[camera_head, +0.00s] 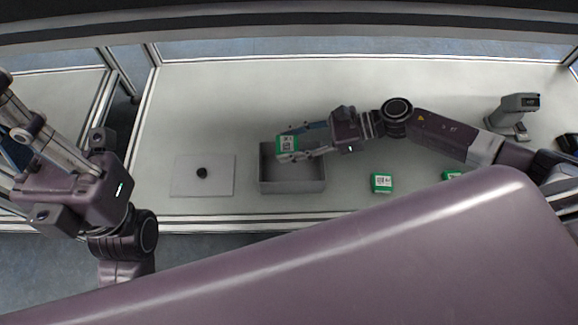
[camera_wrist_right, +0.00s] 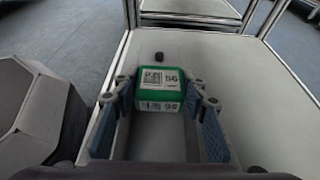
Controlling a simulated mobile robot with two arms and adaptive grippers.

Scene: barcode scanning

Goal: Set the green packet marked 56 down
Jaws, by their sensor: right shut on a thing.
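The green packet marked 56 (camera_wrist_right: 160,80) has a white label with a barcode facing up. It is held between the fingertips of my right gripper (camera_wrist_right: 160,92), which is shut on it. In the head view the packet (camera_head: 287,143) and the right gripper (camera_head: 291,147) are over the left part of a grey open bin (camera_head: 293,187). I cannot tell how high the packet is above the bin floor. My left gripper (camera_head: 14,140) is at the far left, partly cut off by the frame, away from the packet; its fingers are unclear.
A pale square plate (camera_head: 184,185) with a small black knob (camera_head: 202,172) lies left of the bin. Other green packets (camera_head: 381,182) (camera_head: 453,175) lie right of the bin. A grey scanner (camera_head: 511,112) stands at the right. The back left of the table (camera_head: 215,95) is clear.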

